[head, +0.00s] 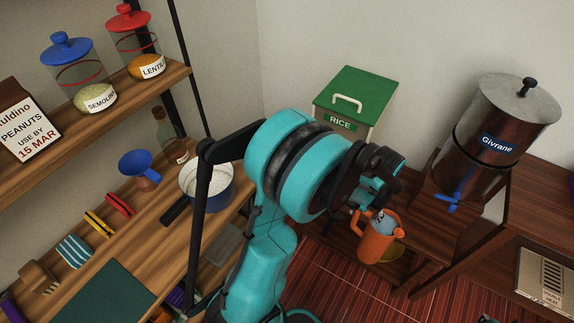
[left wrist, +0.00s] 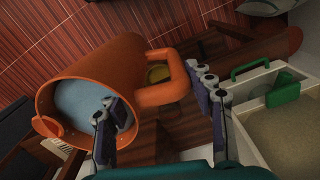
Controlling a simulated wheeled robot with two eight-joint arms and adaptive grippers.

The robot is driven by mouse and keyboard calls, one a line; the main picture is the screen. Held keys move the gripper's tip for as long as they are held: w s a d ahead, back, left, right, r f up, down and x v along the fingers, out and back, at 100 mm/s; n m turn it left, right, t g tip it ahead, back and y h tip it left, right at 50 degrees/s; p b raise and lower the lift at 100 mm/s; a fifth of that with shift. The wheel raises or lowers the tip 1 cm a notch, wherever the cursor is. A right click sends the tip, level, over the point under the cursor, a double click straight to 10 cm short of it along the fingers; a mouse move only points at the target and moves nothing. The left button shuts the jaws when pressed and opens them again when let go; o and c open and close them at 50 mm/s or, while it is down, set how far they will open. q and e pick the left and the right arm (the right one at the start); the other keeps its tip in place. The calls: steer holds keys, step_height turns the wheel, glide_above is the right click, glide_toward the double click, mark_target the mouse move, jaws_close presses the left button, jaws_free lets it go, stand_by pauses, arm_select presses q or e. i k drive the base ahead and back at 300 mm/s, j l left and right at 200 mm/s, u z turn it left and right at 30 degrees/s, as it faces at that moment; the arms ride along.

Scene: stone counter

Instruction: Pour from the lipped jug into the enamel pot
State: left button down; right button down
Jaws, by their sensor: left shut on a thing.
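The orange lipped jug (head: 375,246) hangs in my left gripper (head: 381,202), over the dark wooden stand and red floor. In the left wrist view the jug (left wrist: 95,70) lies tilted toward the camera with pale blue contents inside. One finger of the left gripper (left wrist: 157,95) reaches into its mouth, the other is outside past the handle. The enamel pot (head: 219,201), blue outside with a dark handle and whitish inside, stands on the wooden shelf at left, partly behind my left arm. My right gripper is not in view.
A blue funnel (head: 139,167) and a glass bottle (head: 168,137) stand near the pot. A green-lidded rice bin (head: 352,95) stands behind my arm; a metal urn (head: 497,130) is at right.

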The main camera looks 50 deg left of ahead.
mark_target(199, 194)
steer(key=i+l+u, duration=0.1)
steer(key=u, duration=0.4)
steer(key=i+l+u, duration=0.2)
steer(key=u, duration=0.3)
steer(key=i+l+u, duration=0.15)
steer(key=u, duration=0.35)
steer(key=l+u, duration=0.3)
steer(key=u, duration=0.2)
steer(key=l+u, duration=0.3)
steer(key=u, duration=0.15)
steer(key=l+u, duration=0.3)
steer(key=u, duration=0.2)
steer(key=l+u, duration=0.25)
steer(key=u, duration=0.25)
